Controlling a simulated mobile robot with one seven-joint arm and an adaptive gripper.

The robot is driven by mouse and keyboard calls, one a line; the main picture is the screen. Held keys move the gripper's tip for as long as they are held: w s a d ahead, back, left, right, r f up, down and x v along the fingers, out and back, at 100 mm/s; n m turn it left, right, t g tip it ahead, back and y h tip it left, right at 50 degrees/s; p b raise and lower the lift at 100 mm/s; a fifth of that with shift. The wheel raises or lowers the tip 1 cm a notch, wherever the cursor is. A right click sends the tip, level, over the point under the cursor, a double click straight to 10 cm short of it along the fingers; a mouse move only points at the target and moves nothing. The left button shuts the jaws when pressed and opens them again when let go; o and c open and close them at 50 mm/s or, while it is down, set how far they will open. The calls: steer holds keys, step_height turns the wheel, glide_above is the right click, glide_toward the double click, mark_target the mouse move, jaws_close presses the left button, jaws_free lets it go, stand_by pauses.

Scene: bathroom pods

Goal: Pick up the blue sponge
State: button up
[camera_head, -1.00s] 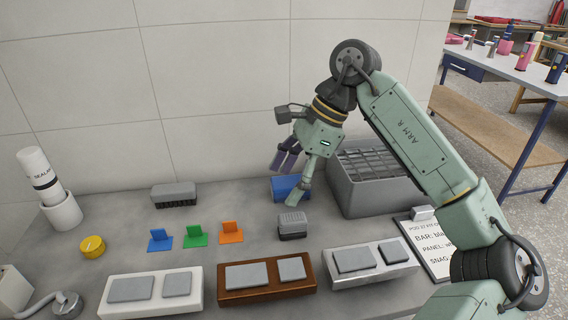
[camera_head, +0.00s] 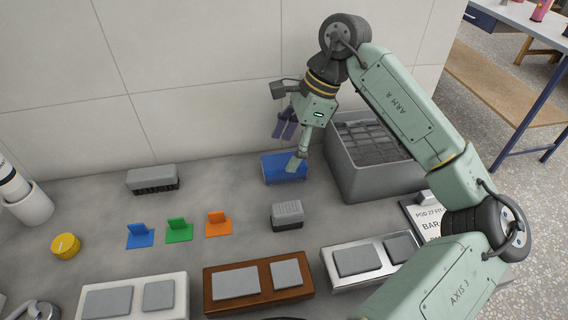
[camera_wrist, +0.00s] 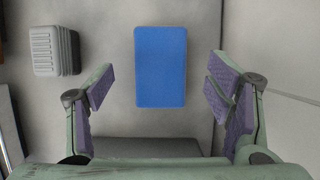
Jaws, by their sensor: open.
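The blue sponge (camera_head: 282,169) lies on the grey counter, left of the grey crate and close to the back wall. In the wrist view the blue sponge (camera_wrist: 160,66) is a plain upright rectangle, ahead of and between the two purple-padded fingers. My gripper (camera_head: 291,146) is open and empty, over the sponge in the head view, with one finger partly covering it. In the wrist view my gripper (camera_wrist: 160,92) has clear space between each finger and the sponge. I cannot tell its exact height above the sponge.
A grey crate (camera_head: 345,175) stands close on the right. A grey ribbed block (camera_head: 287,214) sits in front, and a grey brush (camera_head: 153,179) lies to the left. Blue, green (camera_head: 179,230) and orange clips lie left of centre. Trays with grey pads line the front.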

mark_target(282, 161)
steer(key=p+x, duration=0.2)
steer(key=x, duration=0.3)
steer(key=shift+d, duration=0.15)
steer(key=shift+c, duration=0.4)
steer(key=c, duration=1.2)
steer(key=shift+o, duration=0.2)
steer(key=shift+r, duration=0.1)
